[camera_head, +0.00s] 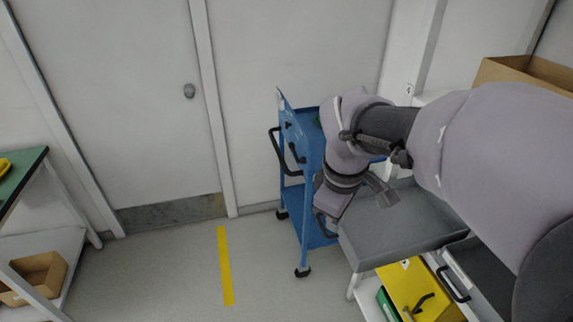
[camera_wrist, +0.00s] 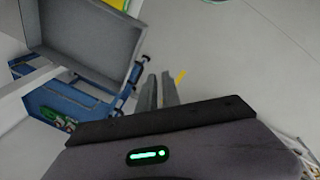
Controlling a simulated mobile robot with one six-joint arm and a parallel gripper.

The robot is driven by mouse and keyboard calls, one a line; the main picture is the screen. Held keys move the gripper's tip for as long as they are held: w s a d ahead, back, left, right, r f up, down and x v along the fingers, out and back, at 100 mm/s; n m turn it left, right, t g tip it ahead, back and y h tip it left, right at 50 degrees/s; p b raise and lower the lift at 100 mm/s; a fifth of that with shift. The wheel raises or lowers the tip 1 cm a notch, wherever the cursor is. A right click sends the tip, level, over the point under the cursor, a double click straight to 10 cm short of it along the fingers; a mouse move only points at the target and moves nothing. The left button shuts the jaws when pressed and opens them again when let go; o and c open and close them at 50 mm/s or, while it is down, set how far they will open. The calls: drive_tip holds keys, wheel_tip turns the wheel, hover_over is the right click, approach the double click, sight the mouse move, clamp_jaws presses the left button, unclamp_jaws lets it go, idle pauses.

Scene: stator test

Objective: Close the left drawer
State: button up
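The left drawer (camera_head: 385,245) is a grey open-topped tray, pulled well out from the white bench in the head view. It looks empty. Its interior also shows at the upper left of the wrist view (camera_wrist: 85,38). My gripper (camera_head: 328,212) points down by the drawer's front left side. In the wrist view its two grey fingers (camera_wrist: 160,90) lie close together with nothing between them, apart from the drawer's wall in that picture. Contact with the front is hard to judge.
A blue trolley (camera_head: 309,205) stands behind the drawer, close to my gripper. The right drawer (camera_head: 485,268) is partly out. Below are a yellow bin (camera_head: 408,285) and a green bin. The floor to the left, with a yellow stripe (camera_head: 225,265), is clear.

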drive_tip(key=w+a+f+n, duration=0.1)
drive_tip(key=w+f+n, duration=0.2)
drive_tip(key=w+a+f+n+g+h, duration=0.1)
drive_tip(key=w+f+n, duration=0.2)
drive_tip(key=w+f+n+h, duration=0.1)
drive_tip(key=w+f+n, duration=0.2)
drive_tip(key=f+n, duration=0.1)
drive_tip(key=shift+w+a, duration=0.3)
drive_tip(key=shift+a, duration=0.1)
clamp_jaws()
drive_tip(key=w+d+f+b, duration=0.1)
drive_tip(key=d+f+b, duration=0.5)
drive_tip(key=f, duration=0.3)
drive_tip(key=shift+w+d, duration=0.15)
drive_tip(key=shift+w, duration=0.1)
drive_tip(key=shift+d, duration=0.1)
